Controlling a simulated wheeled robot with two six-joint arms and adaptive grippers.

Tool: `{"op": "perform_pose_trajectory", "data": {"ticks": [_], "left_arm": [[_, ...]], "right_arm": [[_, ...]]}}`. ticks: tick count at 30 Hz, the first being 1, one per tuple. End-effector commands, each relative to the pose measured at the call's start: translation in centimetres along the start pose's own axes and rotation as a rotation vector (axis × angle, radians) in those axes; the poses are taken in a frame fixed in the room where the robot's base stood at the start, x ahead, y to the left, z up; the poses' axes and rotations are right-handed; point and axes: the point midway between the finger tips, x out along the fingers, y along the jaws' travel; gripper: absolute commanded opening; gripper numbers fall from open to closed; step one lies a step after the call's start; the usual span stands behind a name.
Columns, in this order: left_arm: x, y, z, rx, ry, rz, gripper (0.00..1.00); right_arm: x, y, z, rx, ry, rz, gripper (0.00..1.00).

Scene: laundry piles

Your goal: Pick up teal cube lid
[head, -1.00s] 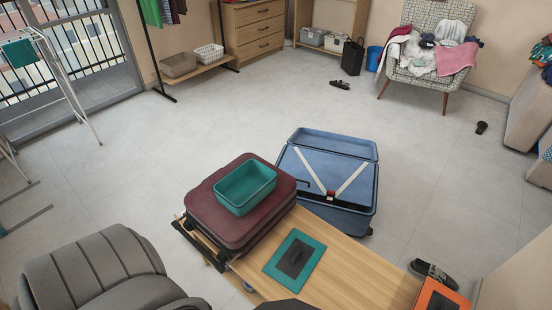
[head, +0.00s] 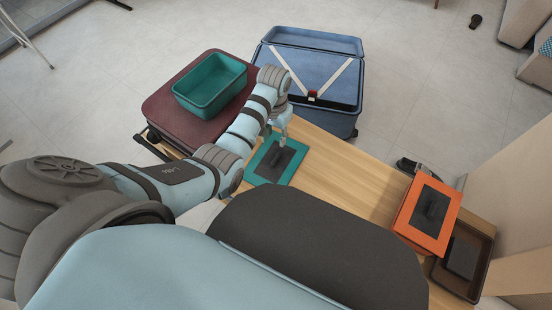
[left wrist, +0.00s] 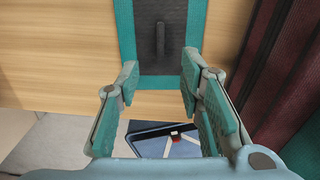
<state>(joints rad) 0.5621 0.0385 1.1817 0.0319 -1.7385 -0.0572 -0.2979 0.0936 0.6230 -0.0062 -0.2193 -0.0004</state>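The teal cube lid (head: 261,172) lies flat on the wooden table, a teal frame around a dark centre with a raised bar handle. In the left wrist view the lid (left wrist: 127,32) is at the top, its handle (left wrist: 160,38) upright in the picture. My left gripper (head: 284,134) is above the lid's far edge. In the left wrist view the gripper (left wrist: 160,80) is open and empty, its fingers apart and short of the handle. The teal open box (head: 209,88) sits on the maroon suitcase. My right gripper is not in view.
The maroon suitcase (head: 165,115) is left of the lid. An open blue suitcase (head: 335,85) stands beyond the table (head: 345,175). An orange lid (head: 405,213) and a dark open tray (head: 482,262) are at the right. The table between the two lids is bare.

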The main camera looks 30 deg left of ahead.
Motion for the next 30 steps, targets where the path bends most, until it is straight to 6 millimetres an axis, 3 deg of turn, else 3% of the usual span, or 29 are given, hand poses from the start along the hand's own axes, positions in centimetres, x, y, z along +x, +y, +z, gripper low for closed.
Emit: {"op": "perform_pose_trajectory", "data": {"ticks": [7, 13, 15, 21, 30], "left_arm": [[6.6, 0.2, 0.0, 0.004, -0.008, 0.002, 0.34], [9.2, 0.2, 0.0, 0.005, -0.006, 0.002, 0.34], [10.3, 0.1, 0.0, 0.005, -0.006, 0.001, 0.34], [13.5, 0.0, 0.2, 0.004, -0.006, 0.001, 0.34], [13.7, 0.0, 0.2, 0.004, -0.005, 0.001, 0.31]], "right_arm": [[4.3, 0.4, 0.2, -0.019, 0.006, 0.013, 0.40], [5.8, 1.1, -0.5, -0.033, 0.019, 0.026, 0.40], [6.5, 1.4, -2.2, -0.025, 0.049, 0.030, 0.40], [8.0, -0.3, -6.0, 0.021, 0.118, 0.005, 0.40], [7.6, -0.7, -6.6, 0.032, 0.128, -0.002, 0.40]]}}
